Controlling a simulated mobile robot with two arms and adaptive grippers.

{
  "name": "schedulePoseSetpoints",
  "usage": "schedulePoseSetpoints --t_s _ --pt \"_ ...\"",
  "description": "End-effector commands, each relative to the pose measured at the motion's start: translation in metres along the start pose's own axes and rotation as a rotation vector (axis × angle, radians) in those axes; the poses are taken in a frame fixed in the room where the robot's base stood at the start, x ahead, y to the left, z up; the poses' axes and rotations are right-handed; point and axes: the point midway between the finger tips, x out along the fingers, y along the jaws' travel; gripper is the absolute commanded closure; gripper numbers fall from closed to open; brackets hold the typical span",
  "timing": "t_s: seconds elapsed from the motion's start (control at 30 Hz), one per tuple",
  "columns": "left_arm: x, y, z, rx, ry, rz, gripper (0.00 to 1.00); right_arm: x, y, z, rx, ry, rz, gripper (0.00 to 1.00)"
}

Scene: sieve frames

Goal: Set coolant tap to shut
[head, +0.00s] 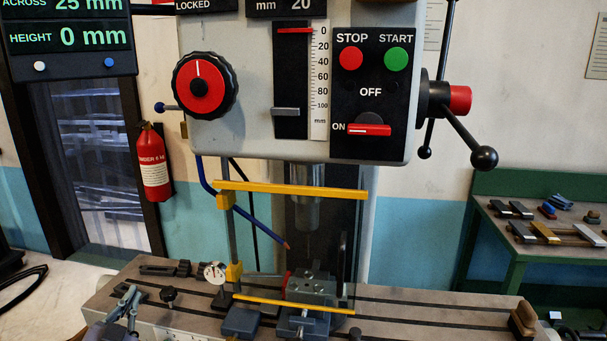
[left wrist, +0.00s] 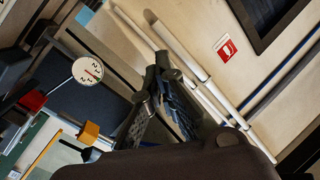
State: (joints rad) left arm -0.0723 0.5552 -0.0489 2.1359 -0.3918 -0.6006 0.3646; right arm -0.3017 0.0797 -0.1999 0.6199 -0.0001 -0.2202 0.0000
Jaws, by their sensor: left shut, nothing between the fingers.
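The coolant tap appears to be the small lever with a dark blue ball end (head: 160,107), sticking out to the left of the drill head beside the red dial. A brass-coloured part shows just under it, partly hidden by the housing. A blue coolant hose (head: 245,215) runs down from there towards the vise. My left gripper (head: 130,303) is low at the bottom left, by the table's front left corner and well below the lever. In the left wrist view its fingers (left wrist: 165,75) are shut and empty. My right gripper does not show.
A yellow guard frame (head: 290,189) stands around the spindle. Below it are a grey vise (head: 312,288) and a dial gauge (head: 215,272) on the slotted table (head: 420,302). A red extinguisher (head: 153,165) hangs below the lever. A display panel (head: 68,40) hangs upper left.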

Motion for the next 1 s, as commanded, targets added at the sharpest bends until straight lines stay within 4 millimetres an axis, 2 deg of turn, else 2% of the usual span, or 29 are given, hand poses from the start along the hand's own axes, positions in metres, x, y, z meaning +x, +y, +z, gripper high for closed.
schedulePoseSetpoints --t_s 0.03,0.1,0.17,0.2,0.3,0.5,0.7,0.8,1.0 --pt "-0.02 0.022 0.028 -0.043 -0.115 0.027 1.0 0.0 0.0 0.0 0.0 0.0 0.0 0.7" --pt "-0.049 0.049 0.064 -0.087 -0.276 0.067 1.0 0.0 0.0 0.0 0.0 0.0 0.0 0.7" --pt "-0.079 0.073 0.09 -0.117 -0.409 0.112 1.0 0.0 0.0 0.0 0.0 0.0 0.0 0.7" --pt "-0.1 0.088 0.105 -0.135 -0.495 0.146 1.0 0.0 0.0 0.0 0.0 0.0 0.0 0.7" --pt "-0.149 0.119 0.132 -0.166 -0.675 0.229 1.0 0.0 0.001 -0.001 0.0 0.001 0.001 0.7" --pt "-0.229 0.16 0.154 -0.199 -0.921 0.377 1.0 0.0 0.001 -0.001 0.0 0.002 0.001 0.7" --pt "-0.296 0.187 0.158 -0.223 -1.099 0.515 1.0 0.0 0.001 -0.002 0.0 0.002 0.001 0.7" --pt "-0.324 0.198 0.158 -0.232 -1.17 0.579 1.0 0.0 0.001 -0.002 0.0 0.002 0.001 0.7" --pt "-0.308 0.227 0.205 -0.22 -1.183 0.578 1.0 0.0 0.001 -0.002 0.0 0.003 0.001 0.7"
